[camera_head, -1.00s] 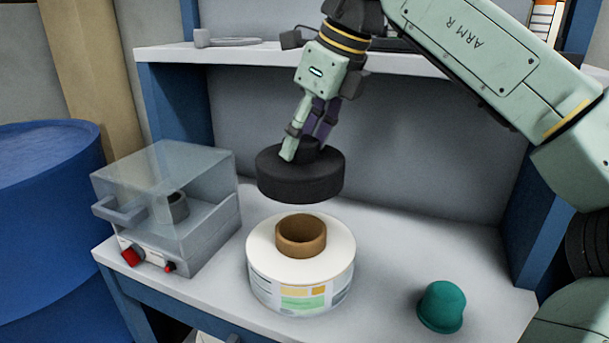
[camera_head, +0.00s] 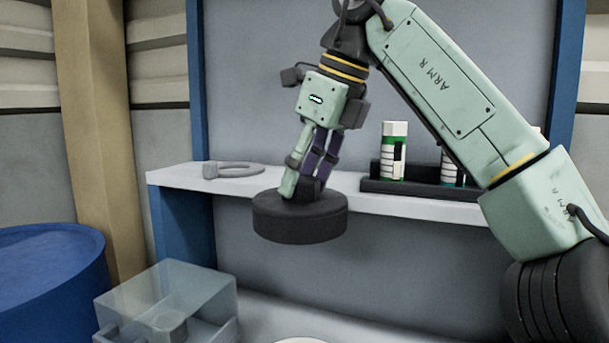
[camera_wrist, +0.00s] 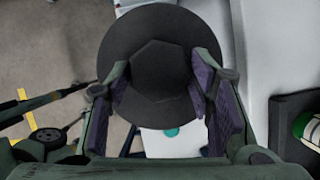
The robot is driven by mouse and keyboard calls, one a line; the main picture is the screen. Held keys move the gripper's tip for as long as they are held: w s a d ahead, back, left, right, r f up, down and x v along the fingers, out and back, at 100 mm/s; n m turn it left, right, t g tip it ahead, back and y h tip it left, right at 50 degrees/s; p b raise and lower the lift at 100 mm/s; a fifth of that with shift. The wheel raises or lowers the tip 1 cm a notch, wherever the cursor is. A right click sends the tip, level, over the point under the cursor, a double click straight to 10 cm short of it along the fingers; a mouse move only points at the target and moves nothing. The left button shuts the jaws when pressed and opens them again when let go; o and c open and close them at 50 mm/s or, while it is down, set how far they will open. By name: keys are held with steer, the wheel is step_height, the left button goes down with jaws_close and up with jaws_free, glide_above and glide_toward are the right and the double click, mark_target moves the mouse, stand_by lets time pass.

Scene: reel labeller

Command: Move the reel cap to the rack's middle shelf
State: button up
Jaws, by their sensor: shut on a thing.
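The reel cap (camera_head: 299,222) is a thick black disc with a raised hexagonal knob. My gripper (camera_head: 306,186) is shut on that knob and holds the cap level in the air, in front of the rack's white middle shelf (camera_head: 400,204). In the wrist view the cap (camera_wrist: 118,62) fills the middle, with the pads of my gripper (camera_wrist: 160,85) on both sides of its hexagonal knob. The cap hides part of the shelf's front edge in the head view.
A grey ring-shaped item (camera_head: 238,171) lies on the shelf's left part. A dark holder (camera_head: 376,186) with green-and-white bottles (camera_head: 394,150) stands to the right. Between them the shelf looks free. Below is a clear-lidded box (camera_head: 165,305); a blue barrel (camera_head: 50,280) stands left.

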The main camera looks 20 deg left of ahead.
mark_target(306, 179)
steer(key=shift+r+p, duration=2.9)
steer(key=shift+p, duration=0.45)
steer(key=shift+d, duration=0.1)
